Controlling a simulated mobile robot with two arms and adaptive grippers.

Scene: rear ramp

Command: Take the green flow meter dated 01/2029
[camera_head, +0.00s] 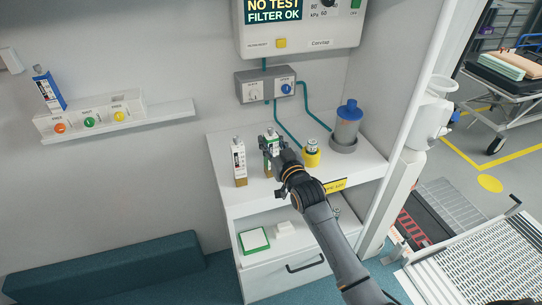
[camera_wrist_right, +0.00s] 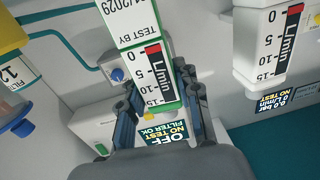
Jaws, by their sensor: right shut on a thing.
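The green flow meter (camera_head: 271,139) stands upright over the white counter, with a brass-coloured lower end. In the wrist view the green-edged meter (camera_wrist_right: 150,62) shows a scale in L/min and a TEST BY label ending in 1/2029; the first digits are cut off. My right gripper (camera_head: 273,149) is shut on it, its fingers (camera_wrist_right: 157,88) on both sides of the body. I cannot tell whether its base touches the counter. A white flow meter (camera_head: 239,163) stands just left of it. My left gripper is not in view.
A yellow-based item (camera_head: 312,157) and a blue-lidded jar (camera_head: 347,122) stand to the right on the counter (camera_head: 222,150). Teal hoses hang from the wall outlet box (camera_head: 265,86). A blue meter (camera_head: 47,92) stands at the left wall rack (camera_head: 130,122).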

